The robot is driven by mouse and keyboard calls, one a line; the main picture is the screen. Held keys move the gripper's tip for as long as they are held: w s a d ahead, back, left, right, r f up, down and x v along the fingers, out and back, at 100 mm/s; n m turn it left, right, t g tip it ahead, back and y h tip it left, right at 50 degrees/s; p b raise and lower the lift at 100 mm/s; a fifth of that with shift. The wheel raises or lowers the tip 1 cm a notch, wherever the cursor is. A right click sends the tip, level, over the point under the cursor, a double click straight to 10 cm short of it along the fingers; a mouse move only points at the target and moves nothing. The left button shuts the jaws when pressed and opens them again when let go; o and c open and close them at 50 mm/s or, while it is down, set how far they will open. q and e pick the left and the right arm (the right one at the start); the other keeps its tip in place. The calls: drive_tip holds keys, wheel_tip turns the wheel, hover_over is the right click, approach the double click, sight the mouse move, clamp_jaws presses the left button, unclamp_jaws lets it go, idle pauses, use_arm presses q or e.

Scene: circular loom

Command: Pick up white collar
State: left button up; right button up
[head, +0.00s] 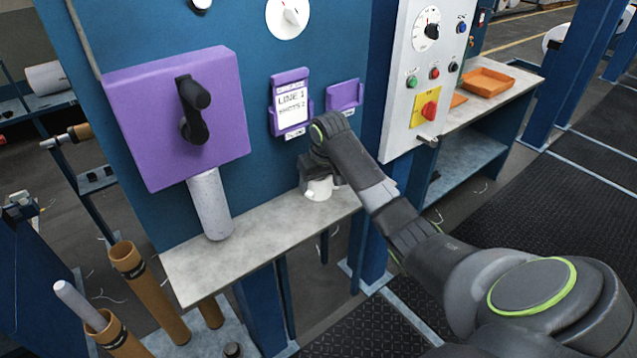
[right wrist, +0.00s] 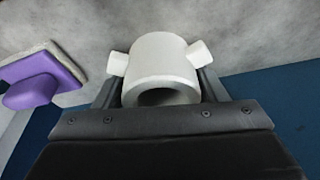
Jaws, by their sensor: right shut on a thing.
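The white collar (right wrist: 160,61) is a short hollow cylinder with a small stub on each side, seen in the right wrist view. In the head view the collar (head: 319,189) shows at the right end of the grey shelf, partly hidden by my gripper. My right gripper (head: 316,176) is shut on the collar, and in the right wrist view its two fingers (right wrist: 161,88) lie on either side of it. I cannot tell whether the collar still touches the shelf. My left gripper is not in view.
The grey shelf (head: 250,238) is otherwise bare up to a speckled white cylinder (head: 209,205) under a purple box (head: 150,110) with a black handle. A purple card holder (head: 290,103) is on the blue panel behind. A white control panel (head: 415,75) stands close right of my arm.

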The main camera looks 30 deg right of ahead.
drive_tip(key=shift+s+r+b, duration=0.1)
drive_tip(key=shift+r+b, duration=0.25)
drive_tip(key=shift+b, duration=0.1)
wheel_tip(320, 180, up, 6)
drive_tip(key=b, duration=0.2)
drive_tip(key=s+d+p, duration=0.1)
drive_tip(key=s, duration=1.8)
drive_tip(key=shift+s+d+r, duration=0.15)
drive_tip(key=shift+s+d, duration=0.1)
drive_tip(key=shift+s, duration=0.1)
